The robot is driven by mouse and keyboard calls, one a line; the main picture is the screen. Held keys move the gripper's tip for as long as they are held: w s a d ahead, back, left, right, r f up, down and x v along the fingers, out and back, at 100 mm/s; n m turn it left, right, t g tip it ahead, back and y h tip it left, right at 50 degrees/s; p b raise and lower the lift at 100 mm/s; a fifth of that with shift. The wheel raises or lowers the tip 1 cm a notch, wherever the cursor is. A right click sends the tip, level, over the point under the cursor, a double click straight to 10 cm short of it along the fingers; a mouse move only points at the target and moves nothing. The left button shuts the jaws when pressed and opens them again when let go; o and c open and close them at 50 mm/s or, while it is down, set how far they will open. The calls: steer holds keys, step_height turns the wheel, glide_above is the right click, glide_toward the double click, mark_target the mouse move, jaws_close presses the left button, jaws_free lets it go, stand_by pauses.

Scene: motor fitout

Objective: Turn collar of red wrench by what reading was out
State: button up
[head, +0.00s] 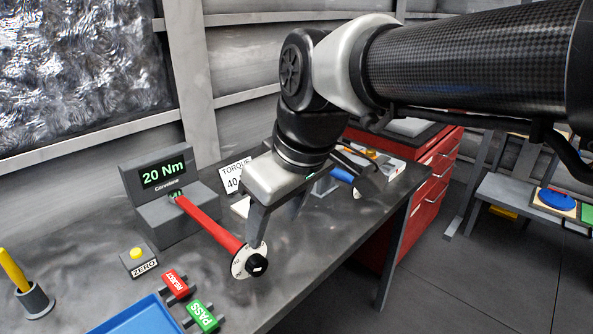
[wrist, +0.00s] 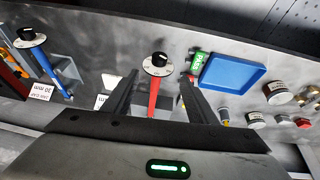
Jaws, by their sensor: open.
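The red wrench (head: 212,226) runs from the grey tester (head: 160,205), whose display reads 20 Nm, toward the table's front edge. Its collar (head: 241,263) is a white marked dial with a black knob at the free end; the marks are too small to read. My gripper (head: 272,231) is open and empty, just above and behind the collar in the head view. In the wrist view the red wrench (wrist: 153,98) lies between the spread fingers of my gripper (wrist: 158,79), with the collar (wrist: 158,71) just beyond the tips. A card (head: 233,177) reads TORQUE 40, partly hidden.
A yellow ZERO button (head: 136,253), red REJECT tag (head: 175,282), green PASS tag (head: 202,315) and blue tray (head: 137,318) are nearby. A blue wrench (wrist: 53,72) with its own dial lies left in the wrist view. A red drawer cabinet (head: 425,183) stands beyond the table.

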mark_target(260, 264)
steer(key=b+x, duration=0.3)
steer(key=x, duration=1.3)
steer(key=shift+w+f, duration=0.2)
steer(key=shift+f, duration=0.1)
steer(key=c, duration=1.1)
